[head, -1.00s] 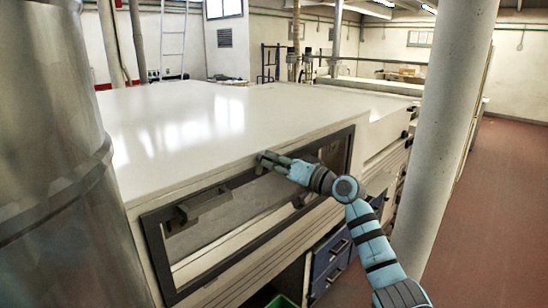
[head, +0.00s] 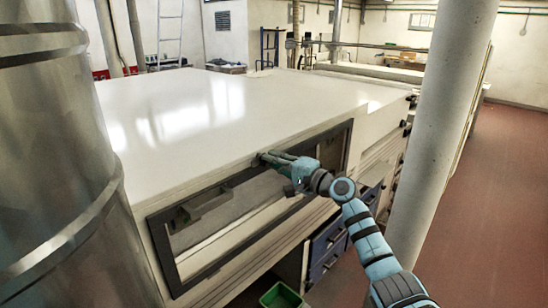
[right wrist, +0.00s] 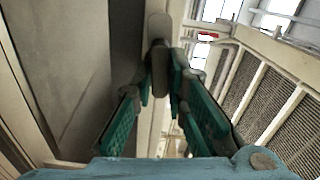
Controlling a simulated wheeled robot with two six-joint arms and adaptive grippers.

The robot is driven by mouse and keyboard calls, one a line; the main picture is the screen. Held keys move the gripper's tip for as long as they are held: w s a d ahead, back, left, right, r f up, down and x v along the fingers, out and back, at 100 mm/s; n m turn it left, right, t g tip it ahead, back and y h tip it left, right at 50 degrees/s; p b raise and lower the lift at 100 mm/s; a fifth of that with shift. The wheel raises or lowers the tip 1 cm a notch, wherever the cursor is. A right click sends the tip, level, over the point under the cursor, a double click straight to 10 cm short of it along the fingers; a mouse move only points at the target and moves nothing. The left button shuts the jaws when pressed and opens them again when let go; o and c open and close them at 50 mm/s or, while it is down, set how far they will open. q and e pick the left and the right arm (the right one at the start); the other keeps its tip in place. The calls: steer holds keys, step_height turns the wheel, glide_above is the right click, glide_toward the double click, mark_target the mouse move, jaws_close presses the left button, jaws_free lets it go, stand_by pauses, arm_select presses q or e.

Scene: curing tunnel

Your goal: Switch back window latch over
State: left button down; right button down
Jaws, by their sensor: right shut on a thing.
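The window (head: 215,220) is set in the front side of a large white machine and has a dark frame (head: 165,262). My right gripper (head: 268,160) is at the top edge of that frame, with its fingertips against it. In the right wrist view the latch (right wrist: 158,27) is a grey, rounded bar standing upright ahead of me. My right gripper (right wrist: 160,58) is shut on it there, its green-padded fingers on either side of its lower part. In the head view the fingers mostly hide the latch. My left gripper is not in view.
A grey box-like handle (head: 203,206) sits at the window's left part. A shiny metal cylinder (head: 50,160) fills the left side, and a pale pillar (head: 440,130) stands at the right. Blue drawers (head: 328,245) and a green bin (head: 281,296) are below the machine.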

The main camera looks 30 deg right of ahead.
steer(key=shift+m, duration=0.6)
steer(key=shift+f, duration=0.1)
steer(key=c, duration=1.6)
jaws_free()
steer(key=v, duration=1.2)
